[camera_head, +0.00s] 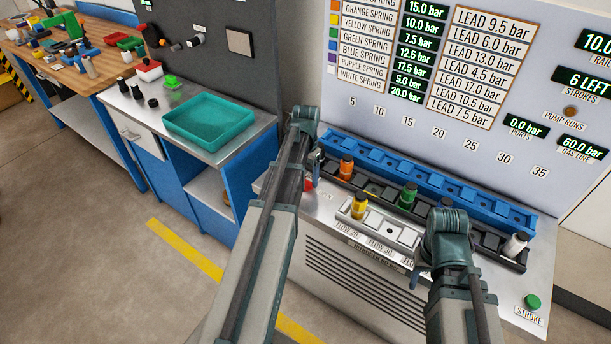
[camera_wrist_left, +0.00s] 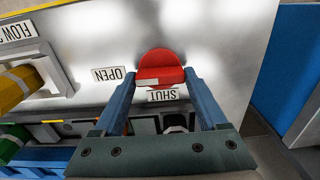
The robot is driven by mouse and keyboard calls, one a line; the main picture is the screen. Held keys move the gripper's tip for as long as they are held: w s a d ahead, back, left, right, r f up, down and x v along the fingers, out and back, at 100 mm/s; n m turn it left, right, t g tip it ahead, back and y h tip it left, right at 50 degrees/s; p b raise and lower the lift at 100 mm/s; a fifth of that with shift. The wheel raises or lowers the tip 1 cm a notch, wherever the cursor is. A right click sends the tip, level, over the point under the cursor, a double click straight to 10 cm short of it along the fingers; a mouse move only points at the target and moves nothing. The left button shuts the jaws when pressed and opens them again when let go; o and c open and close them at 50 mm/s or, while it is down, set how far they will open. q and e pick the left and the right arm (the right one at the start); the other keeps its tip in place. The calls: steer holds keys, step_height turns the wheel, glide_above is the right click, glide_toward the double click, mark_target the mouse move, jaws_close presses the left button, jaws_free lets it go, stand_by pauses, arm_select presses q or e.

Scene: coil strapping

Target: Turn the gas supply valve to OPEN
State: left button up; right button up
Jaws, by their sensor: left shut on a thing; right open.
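The red valve knob (camera_wrist_left: 162,62) is in the left wrist view, with a short white bar on its near side. The OPEN label (camera_wrist_left: 107,75) is left of the knob and the SHUT label (camera_wrist_left: 163,95) is just below it in that view. My left gripper (camera_wrist_left: 162,78) has one finger on each side of the knob and is shut on it. In the head view only a bit of the red knob (camera_head: 308,184) shows beside my left gripper (camera_head: 314,172); the arm hides the rest. My right gripper (camera_head: 418,278) is open over the bench front, its fingers mostly hidden.
A blue rack (camera_head: 440,186) and a dark rail with orange, green and white-topped pieces stand behind. A green STROKE button (camera_head: 532,301) is at right. A teal tray (camera_head: 208,121) is on the left cabinet.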

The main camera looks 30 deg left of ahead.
arm_select(q)
steer(key=o, duration=1.3)
steer(key=shift+r, duration=0.15)
step_height(320, 180, up, 14)
steer(key=p, duration=1.4)
steer(key=shift+f, duration=0.25)
steer(key=s+d+f+m+b, duration=0.1)
steer(key=s+d, duration=0.4)
steer(key=d, duration=0.5)
steer(key=s+d+f+m+b, duration=0.1)
steer(key=s+d, duration=0.5)
steer(key=d, duration=0.4)
steer(key=s+d+f+y+b, duration=0.1)
steer(key=s+d, duration=0.5)
steer(key=d, duration=0.4)
steer(key=shift+d+m, duration=0.2)
steer(key=shift+m, duration=0.2)
